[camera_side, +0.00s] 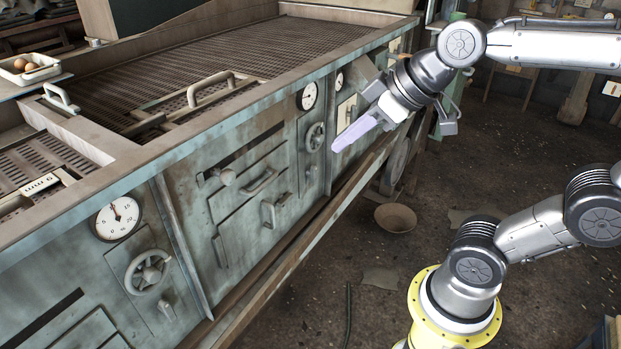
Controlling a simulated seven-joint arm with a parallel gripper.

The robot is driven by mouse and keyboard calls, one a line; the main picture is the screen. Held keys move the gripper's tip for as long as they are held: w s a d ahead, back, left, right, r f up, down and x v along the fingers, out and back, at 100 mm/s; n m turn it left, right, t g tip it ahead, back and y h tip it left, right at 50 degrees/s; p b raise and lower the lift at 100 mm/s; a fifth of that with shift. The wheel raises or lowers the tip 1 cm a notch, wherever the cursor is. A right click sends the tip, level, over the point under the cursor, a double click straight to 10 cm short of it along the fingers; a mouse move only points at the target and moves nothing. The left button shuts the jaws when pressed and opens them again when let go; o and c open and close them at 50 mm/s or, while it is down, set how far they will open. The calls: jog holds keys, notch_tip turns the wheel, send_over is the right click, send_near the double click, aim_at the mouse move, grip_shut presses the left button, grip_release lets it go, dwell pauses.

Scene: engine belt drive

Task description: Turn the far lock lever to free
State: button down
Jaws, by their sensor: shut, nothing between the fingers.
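My gripper (338,147) is in the upper middle of the side view, its pale lavender fingers shut with nothing between them. It points left and down, in front of the far end of the green-grey machine front (180,190). The fingers cover part of the panel behind them, and I cannot tell whether they touch it. Small handles sit on the middle panel: an upright one (219,250) at its left and a bracket-like one (268,213) at its right. I cannot tell which fitting is the far lock lever; it may be hidden behind my gripper.
A far handwheel (315,137) and dial (308,96) are just left of my gripper. A near handwheel (148,271) and dial (117,218) are at lower left. A ledge (300,245) runs below the panels. A bowl (395,218) lies on the otherwise mostly open floor.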

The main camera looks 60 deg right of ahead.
jog(key=w+d+r+n+t+h, duration=0.1)
jog(key=w+d+n+t+h, duration=0.15)
jog(key=w, duration=0.65)
jog(key=w+d+n+t+h, duration=0.1)
jog(key=w+d+n+t, duration=0.2)
jog(key=w, duration=0.6)
jog(key=w+d+f+h, duration=0.25)
jog(key=d+h, duration=0.75)
jog(key=d, duration=0.5)
send_near(312, 174)
jog(key=a+r, duration=0.1)
jog(key=a, duration=0.6)
jog(key=shift+n+g, duration=0.35)
jog(key=shift+n, duration=0.1)
jog(key=x, duration=0.9)
jog(key=shift+s+d+r, duration=0.25)
jog(key=d, duration=0.3)
jog(key=shift+d, duration=0.5)
